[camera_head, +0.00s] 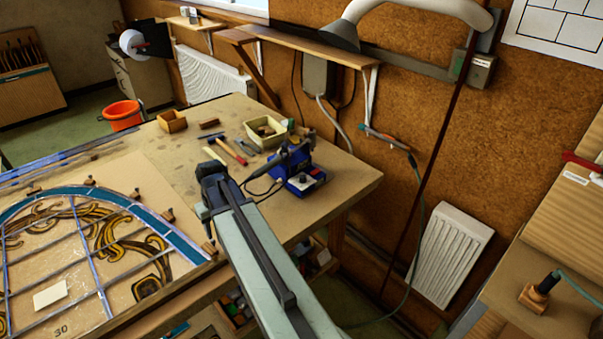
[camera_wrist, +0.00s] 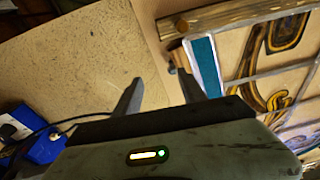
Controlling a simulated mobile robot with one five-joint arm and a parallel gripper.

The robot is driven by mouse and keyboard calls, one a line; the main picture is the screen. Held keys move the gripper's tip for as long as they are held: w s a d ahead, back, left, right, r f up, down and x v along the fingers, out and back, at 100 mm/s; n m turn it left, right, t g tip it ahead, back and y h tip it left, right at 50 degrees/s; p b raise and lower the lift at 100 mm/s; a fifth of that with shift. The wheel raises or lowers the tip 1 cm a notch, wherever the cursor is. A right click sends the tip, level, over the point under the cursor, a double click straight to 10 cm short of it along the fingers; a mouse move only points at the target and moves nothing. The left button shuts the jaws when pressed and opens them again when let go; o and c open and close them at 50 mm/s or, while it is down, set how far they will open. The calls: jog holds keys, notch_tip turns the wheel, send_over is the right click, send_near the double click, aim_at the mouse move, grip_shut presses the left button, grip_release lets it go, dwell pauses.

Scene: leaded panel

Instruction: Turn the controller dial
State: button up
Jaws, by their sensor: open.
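The controller is a small blue box (camera_head: 313,184) on the bench near its right end. A pale dial (camera_head: 305,179) shows on its face. The blue controller (camera_wrist: 42,150) is also in the wrist view at the lower left edge, with a black and white part, perhaps the dial, cut by the picture edge. My gripper (camera_wrist: 160,78) is open, with nothing between its two fingers. It hangs over the bench, to the left of the controller and apart from it. In the head view my gripper (camera_head: 212,178) is seen from behind and its fingertips are hidden.
A soldering iron in a blue stand (camera_head: 291,156) is directly behind the controller, and a dark cable runs from the controller. The leaded panel (camera_head: 90,245) covers the left bench. The bench's right corner (camera_head: 350,178) is clear.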

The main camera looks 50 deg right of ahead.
jog(key=w+d+r+m+t+p, duration=0.1)
jog(key=d+r, duration=0.1)
jog(key=d, duration=0.9)
jog(key=w+d+r+m+t+p, duration=0.1)
jog(key=d, duration=0.9)
jog(key=t+h, duration=0.1)
jog(key=h, duration=0.1)
send_near(303, 176)
jog(key=shift+m, duration=0.4)
jog(key=b+x, duration=0.6)
jog(key=x, duration=0.3)
jog(key=shift+b, duration=0.3)
jog(key=shift+r, duration=0.1)
grip_shut()
jog(key=shift+s+a, duration=0.1)
jog(key=shift+a, duration=0.15)
jog(key=shift+d, duration=0.1)
